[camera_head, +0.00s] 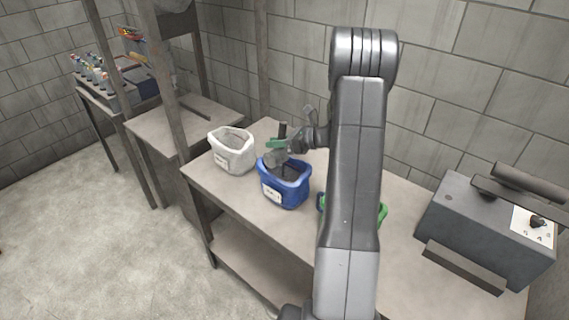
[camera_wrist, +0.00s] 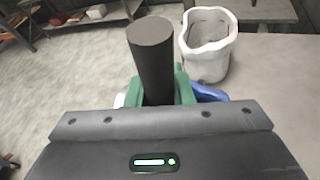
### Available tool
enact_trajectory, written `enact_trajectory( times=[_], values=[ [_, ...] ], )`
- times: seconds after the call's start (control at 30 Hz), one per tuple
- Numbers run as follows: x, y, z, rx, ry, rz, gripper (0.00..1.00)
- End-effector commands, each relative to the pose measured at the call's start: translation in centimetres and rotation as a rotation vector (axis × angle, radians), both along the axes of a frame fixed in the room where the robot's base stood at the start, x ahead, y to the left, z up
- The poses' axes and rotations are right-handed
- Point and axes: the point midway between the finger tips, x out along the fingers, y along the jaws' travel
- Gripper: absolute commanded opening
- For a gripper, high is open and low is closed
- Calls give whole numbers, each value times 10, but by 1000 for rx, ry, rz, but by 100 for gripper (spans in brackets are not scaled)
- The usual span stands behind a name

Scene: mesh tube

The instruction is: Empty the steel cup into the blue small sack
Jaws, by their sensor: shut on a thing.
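The blue small sack (camera_head: 285,190) stands open on the bench with a pale label on its front. In the wrist view only a strip of blue (camera_wrist: 210,92) shows beyond my fingers. My gripper (camera_head: 280,144), with green fingertips, is above the back of the sack's mouth. It is shut on the black handle (camera_wrist: 152,60) of the steel cup. The grey cup (camera_head: 274,158) shows small just below the fingers, over the sack's left rim. It looks tilted, but its mouth and contents cannot be made out. In the wrist view the cup's body is mostly hidden.
A white sack (camera_head: 232,155) stands close left of the blue one and also shows in the wrist view (camera_wrist: 207,62). A green sack (camera_head: 383,213) is mostly hidden behind my arm. A dark grey machine (camera_head: 480,228) stands at the bench's right end. A wooden post rises behind.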

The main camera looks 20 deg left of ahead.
Motion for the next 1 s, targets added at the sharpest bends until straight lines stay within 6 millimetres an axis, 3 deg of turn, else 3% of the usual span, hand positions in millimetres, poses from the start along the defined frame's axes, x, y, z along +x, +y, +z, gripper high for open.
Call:
enact_trajectory(
  times=[1.0],
  values=[
    [8, -3, 1, 37, 103, 0, 0]
  ],
)
